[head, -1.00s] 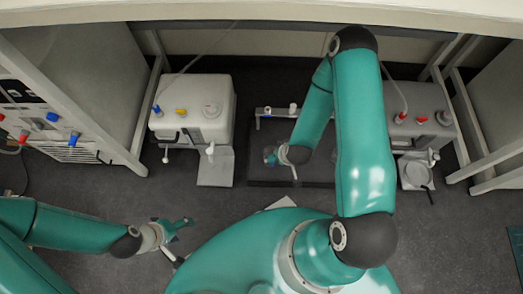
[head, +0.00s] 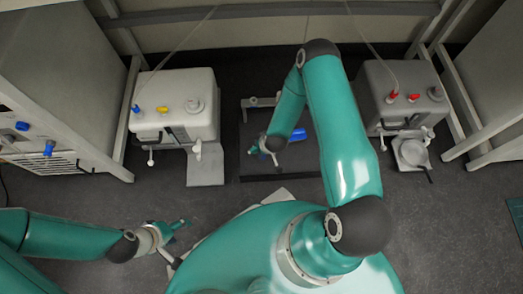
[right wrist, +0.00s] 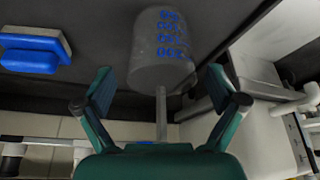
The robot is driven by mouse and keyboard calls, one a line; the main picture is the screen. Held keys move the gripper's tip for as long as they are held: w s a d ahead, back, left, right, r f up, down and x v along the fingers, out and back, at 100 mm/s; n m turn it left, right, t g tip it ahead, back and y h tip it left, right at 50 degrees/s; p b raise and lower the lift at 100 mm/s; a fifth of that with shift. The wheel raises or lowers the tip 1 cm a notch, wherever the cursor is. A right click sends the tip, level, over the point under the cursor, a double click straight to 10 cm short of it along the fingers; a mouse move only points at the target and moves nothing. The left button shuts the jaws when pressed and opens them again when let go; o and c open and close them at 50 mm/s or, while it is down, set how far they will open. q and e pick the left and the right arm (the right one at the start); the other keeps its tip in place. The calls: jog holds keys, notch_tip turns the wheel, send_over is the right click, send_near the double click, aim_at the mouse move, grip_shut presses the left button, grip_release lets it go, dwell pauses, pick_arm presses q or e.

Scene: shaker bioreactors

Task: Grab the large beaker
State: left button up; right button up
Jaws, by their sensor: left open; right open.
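The large beaker (right wrist: 162,48) is a grey cylinder with blue graduation marks in the right wrist view. My right gripper (right wrist: 160,88) is open. The beaker shows beyond and between its two teal fingers, with no clear contact. In the head view the right gripper (head: 262,150) is small, over the dark mat, and I cannot make out the beaker there. My left gripper (head: 178,228) is open and empty above the floor at lower left.
A blue-topped block (head: 298,134) lies on the dark mat (head: 272,168); it also shows in the right wrist view (right wrist: 30,60). A metal frame and cabinets flank the area.

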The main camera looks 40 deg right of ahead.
jog(key=b+x, duration=0.1)
jog(key=x, duration=0.3)
jog(key=shift+r, duration=0.1)
jog(key=c, duration=1.2)
